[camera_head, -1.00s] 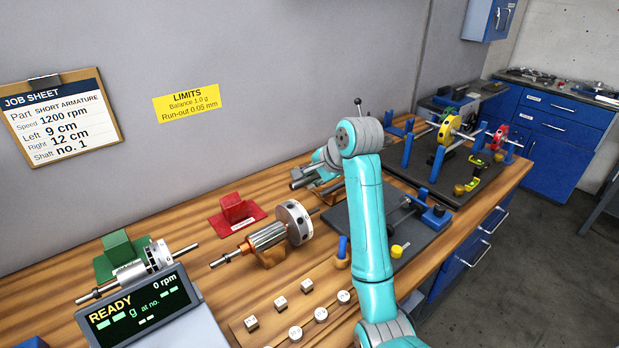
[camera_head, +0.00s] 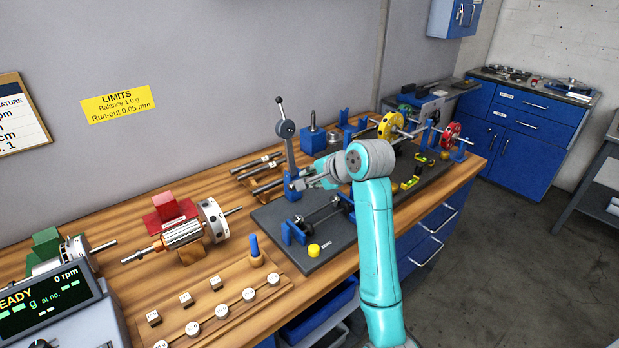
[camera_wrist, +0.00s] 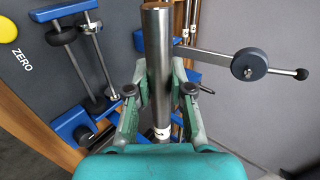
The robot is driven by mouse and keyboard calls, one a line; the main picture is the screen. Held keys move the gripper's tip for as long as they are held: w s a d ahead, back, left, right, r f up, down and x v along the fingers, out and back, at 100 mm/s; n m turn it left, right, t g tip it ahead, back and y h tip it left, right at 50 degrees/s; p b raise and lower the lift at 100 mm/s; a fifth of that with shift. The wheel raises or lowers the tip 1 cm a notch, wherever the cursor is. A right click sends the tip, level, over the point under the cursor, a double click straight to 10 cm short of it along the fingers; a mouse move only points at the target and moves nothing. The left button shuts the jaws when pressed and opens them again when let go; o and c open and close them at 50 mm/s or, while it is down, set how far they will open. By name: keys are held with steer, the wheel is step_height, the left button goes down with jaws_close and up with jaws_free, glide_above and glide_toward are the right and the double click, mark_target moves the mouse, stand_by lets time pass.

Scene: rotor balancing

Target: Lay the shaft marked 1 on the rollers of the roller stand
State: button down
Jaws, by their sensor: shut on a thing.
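My gripper (camera_wrist: 161,92) is shut on a grey steel shaft (camera_wrist: 157,45). The shaft has a pale band (camera_wrist: 162,132) near the jaws; its mark is too small to read.
A lever post with a round blue-grey head (camera_head: 285,129) rises beside my gripper; it shows close right in the wrist view (camera_wrist: 249,64). Other shafts (camera_head: 259,163) lie on a wooden rack behind. A yellow button (camera_head: 314,250) is at the stand's front. An armature (camera_head: 182,233) stands left.

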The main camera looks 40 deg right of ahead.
steer(key=shift+f, duration=5.55)
steer(key=shift+f, duration=0.2)
steer(key=c, duration=1)
jaws_free()
steer(key=shift+a, duration=0.1)
steer(key=shift+f, duration=0.2)
steer(key=shift+c, duration=0.2)
steer(key=shift+r, duration=0.1)
step_height(320, 180, up, 9)
